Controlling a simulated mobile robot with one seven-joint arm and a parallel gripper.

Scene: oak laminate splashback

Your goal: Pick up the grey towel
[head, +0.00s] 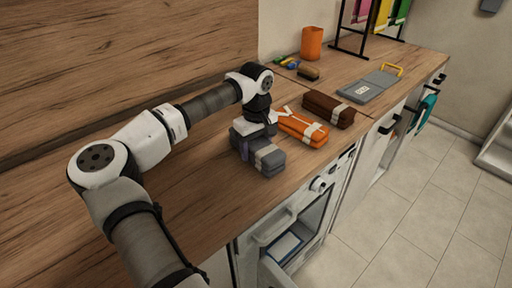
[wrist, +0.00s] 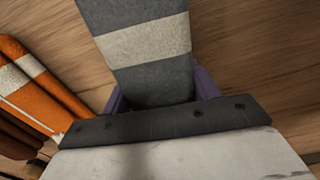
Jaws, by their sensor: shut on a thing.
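The grey towel (head: 271,163) is a folded block with a pale band, low over the wooden counter near its front edge. I cannot tell whether it touches the counter. In the wrist view the grey towel (wrist: 152,75) runs up from between my fingers, its pale band across the middle. My gripper (head: 243,150) points down at the towel's left end, with purple fingers on either side. In the wrist view my gripper (wrist: 160,98) is shut on the towel; the fingertips are mostly hidden by it.
An orange towel (head: 303,128) and a brown towel (head: 329,108) lie close to the right. The counter (head: 200,185) left of my gripper is clear. An open drawer or door (head: 283,245) is below.

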